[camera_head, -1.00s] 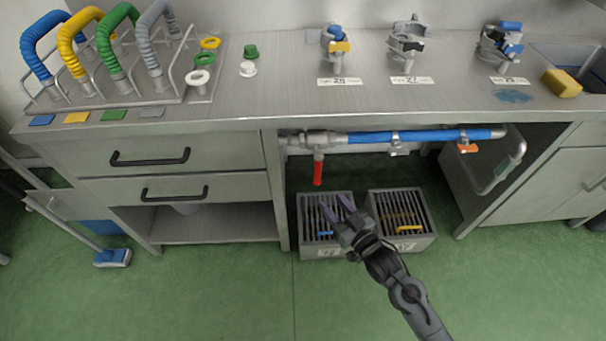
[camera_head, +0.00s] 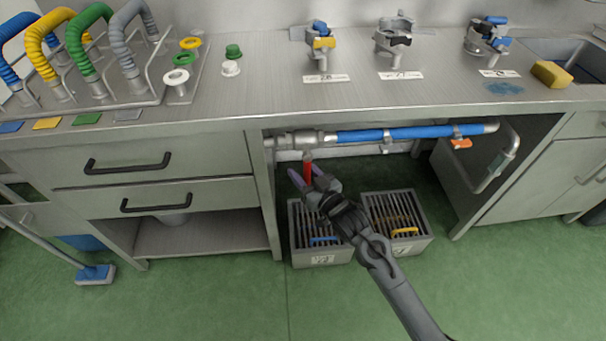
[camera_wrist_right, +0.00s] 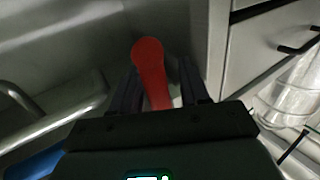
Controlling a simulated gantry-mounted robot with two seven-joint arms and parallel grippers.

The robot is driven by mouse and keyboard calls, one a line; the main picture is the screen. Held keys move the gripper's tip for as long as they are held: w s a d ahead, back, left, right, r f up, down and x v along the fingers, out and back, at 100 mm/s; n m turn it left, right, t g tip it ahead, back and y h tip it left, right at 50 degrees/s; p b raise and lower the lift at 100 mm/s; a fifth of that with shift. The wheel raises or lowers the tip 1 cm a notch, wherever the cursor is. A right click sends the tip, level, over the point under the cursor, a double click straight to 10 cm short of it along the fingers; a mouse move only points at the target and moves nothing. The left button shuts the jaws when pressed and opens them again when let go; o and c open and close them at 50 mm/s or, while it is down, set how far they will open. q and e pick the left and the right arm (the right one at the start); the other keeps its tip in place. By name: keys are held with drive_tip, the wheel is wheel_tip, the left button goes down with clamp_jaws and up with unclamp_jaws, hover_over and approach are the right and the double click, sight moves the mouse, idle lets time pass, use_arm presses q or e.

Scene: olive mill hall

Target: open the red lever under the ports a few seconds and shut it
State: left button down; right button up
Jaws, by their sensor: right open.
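The red lever (camera_head: 307,168) hangs down from a metal valve (camera_head: 305,140) on the pipe under the counter. My right gripper (camera_head: 304,180) is open in the head view, with its fingertips at the lower part of the lever. In the right wrist view the red lever (camera_wrist_right: 150,72) stands between the two open fingers (camera_wrist_right: 158,90), one on each side. Whether a finger touches it I cannot tell. The ports (camera_head: 320,40) stand on the counter above, in a row with labels in front. My left gripper is not in view.
Two grated bins (camera_head: 318,258) stand on the green floor below my right arm. A blue pipe (camera_head: 400,134) runs right from the valve. Drawers (camera_head: 130,180) flank the opening on the left. A rack with coloured hoses (camera_head: 120,95) stands on the counter.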

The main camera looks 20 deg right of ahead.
drive_tip(key=shift+w+r, duration=0.1)
drive_tip(key=shift+w, duration=0.1)
clamp_jaws()
idle(0.3)
